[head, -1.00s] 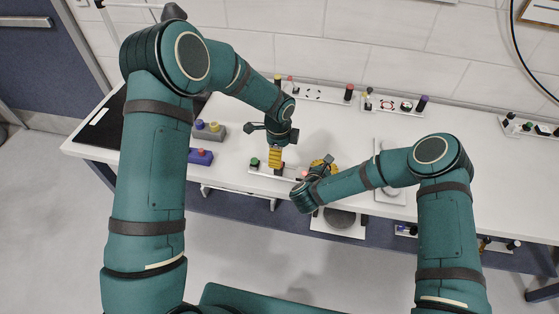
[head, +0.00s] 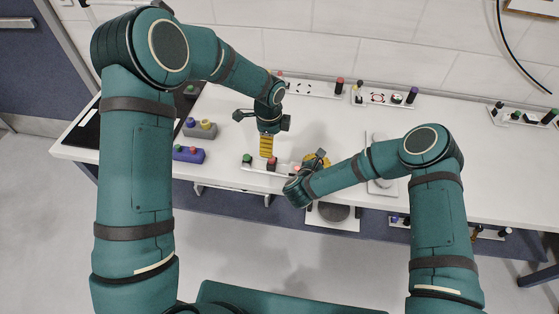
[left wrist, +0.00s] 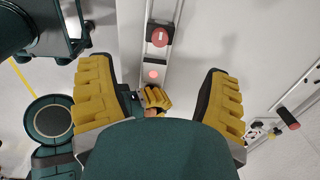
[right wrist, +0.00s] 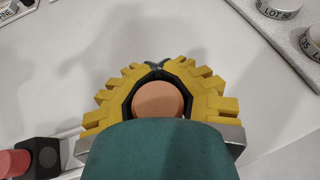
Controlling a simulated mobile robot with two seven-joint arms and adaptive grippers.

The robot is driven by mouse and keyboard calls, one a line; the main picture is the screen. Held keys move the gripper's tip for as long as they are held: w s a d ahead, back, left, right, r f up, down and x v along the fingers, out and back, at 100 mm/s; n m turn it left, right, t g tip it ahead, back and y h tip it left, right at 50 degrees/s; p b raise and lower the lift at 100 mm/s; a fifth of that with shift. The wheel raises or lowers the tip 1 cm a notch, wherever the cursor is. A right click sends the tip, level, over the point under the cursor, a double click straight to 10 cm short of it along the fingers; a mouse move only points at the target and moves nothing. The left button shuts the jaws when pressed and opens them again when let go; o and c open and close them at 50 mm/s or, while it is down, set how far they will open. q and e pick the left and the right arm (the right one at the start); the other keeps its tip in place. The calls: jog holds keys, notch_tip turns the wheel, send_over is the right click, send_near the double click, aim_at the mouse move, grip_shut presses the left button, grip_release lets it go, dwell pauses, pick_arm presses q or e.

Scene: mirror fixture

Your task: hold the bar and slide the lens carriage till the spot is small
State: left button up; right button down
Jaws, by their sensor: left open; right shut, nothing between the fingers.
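The bar (head: 257,168) is a pale rail on the near part of the bench, with a green-topped post (head: 247,159) at its left. A dark carriage with a red top (head: 272,163) sits on it; the left wrist view shows this red top (left wrist: 160,36) too. A pink disc (left wrist: 153,74), perhaps the spot, shows further along. My left gripper (head: 266,153) is open above the bar, its yellow fingers wide apart and touching nothing visible.
A purple block (head: 187,154) and a grey block (head: 200,130) with coloured tops stand left of the bar. White plates with small posts (head: 315,88) line the back. A pale tray (head: 384,184) lies right of my right gripper. The bench middle behind the bar is clear.

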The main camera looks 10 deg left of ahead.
aim_at(270, 162)
pick_arm(q)
jog(key=f, duration=1.2)
jog(key=shift+w, duration=0.35)
jog(key=c, duration=1.3)
jog(key=shift+a, duration=0.35)
jog(key=o, duration=1.3)
jog(key=r, duration=1.2)
jog(key=shift+s, duration=0.35)
